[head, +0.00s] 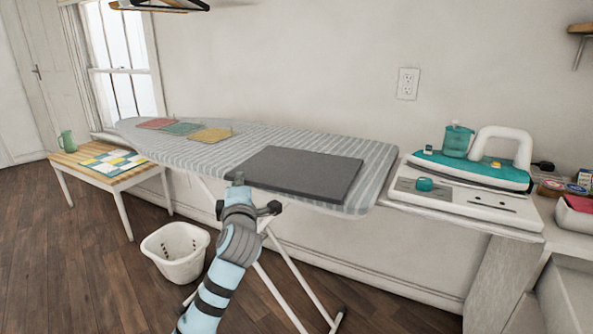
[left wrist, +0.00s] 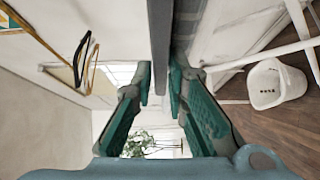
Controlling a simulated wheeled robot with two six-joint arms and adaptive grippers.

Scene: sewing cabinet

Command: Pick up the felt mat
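The felt mat (head: 295,173) is a dark grey flat rectangle on the right half of the striped ironing board. My left gripper (head: 238,182) is at the mat's near left corner. In the left wrist view the mat (left wrist: 160,40) shows edge-on as a grey band. My right gripper is not in view.
The ironing board (head: 375,170) also carries several coloured squares (head: 210,134) at its far left. An iron (head: 475,170) stands on a white stand at the right. A white basket (head: 175,252) is on the floor. A small table (head: 150,172) stands at the left.

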